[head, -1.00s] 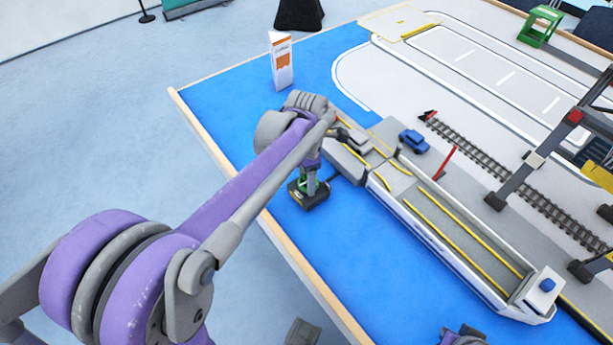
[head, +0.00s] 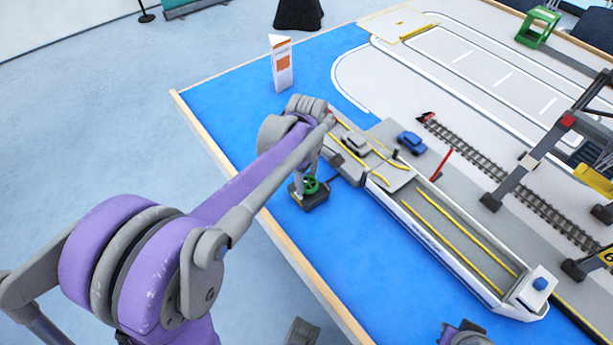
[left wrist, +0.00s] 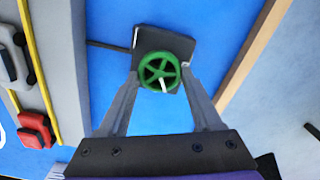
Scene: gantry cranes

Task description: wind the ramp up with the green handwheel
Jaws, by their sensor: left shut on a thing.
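The green handwheel (head: 311,184) sits on a dark box (head: 318,203) on the blue surface. In the left wrist view the spoked handwheel (left wrist: 159,71) lies between the two fingers of my left gripper (left wrist: 160,80), which is shut on it. In the head view my arm partly covers this gripper (head: 304,188). My right gripper's fingers are out of view.
A grey car (head: 356,145) and a blue car (head: 412,141) stand near the plate. A red barrier pole (head: 444,160), rails and a crane leg (head: 530,160) lie right. A folded card (head: 282,64) stands behind.

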